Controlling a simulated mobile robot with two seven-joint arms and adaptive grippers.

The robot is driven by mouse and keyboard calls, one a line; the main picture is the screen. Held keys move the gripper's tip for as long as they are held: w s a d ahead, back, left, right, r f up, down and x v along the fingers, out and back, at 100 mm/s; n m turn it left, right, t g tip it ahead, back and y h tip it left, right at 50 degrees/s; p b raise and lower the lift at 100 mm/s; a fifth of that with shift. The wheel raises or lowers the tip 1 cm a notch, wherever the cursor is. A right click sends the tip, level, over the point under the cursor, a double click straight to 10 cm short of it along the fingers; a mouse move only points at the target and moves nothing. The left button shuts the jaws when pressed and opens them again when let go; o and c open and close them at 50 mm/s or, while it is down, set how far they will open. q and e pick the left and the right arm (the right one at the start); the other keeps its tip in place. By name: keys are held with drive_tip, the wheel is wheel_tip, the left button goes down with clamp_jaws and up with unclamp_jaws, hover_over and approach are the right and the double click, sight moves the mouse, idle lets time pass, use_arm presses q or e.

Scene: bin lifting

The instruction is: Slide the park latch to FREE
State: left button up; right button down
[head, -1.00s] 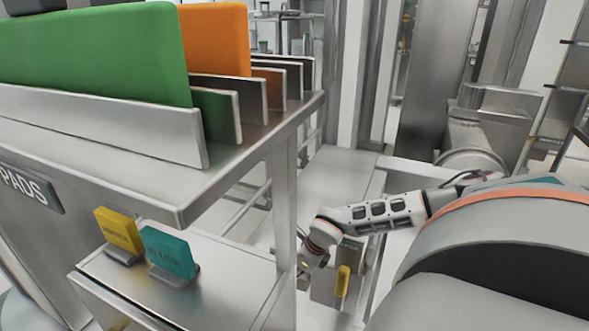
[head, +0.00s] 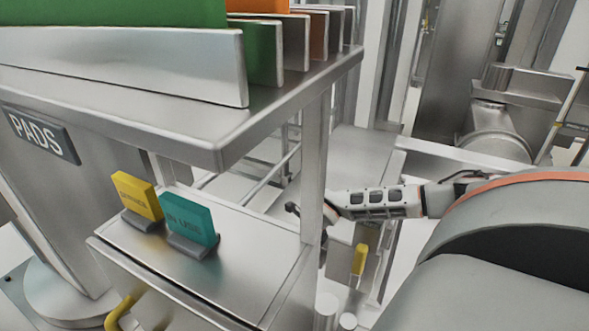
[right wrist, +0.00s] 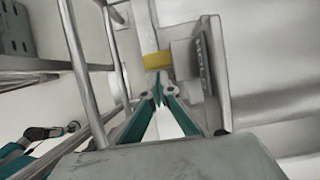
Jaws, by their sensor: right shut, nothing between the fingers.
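The latch's yellow handle (right wrist: 158,61) shows in the right wrist view, beside a grey block and a dark label plate (right wrist: 203,65) whose text I cannot read. My right gripper (right wrist: 159,92) is shut and empty, its teal fingertips pointing at the handle and close below it in the picture. I cannot tell whether they touch. In the head view a yellow handle (head: 359,260) stands upright on a grey bracket, right of the shelf post. My left gripper is not clearly visible.
A steel shelf (head: 215,150) holds green and orange pads in slots, with a PADS sign (head: 42,134) at left. Below, a yellow tag (head: 137,196) and a teal tag (head: 190,226) stand on a steel top. The shelf post (head: 315,165) stands close to my right arm.

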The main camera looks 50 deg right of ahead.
drive_tip(key=w, duration=0.2)
drive_tip(key=w+a, duration=0.1)
drive_tip(key=w, duration=0.1)
drive_tip(key=shift+w+a+f+b, duration=0.1)
drive_tip(key=shift+w+a+b, duration=0.1)
drive_tip(key=shift+b, duration=0.15)
use_arm(q)
drive_tip(key=shift+d, duration=0.15)
use_arm(e)
drive_tip(key=shift+w+r, duration=0.2)
drive_tip(key=shift+w, duration=0.3)
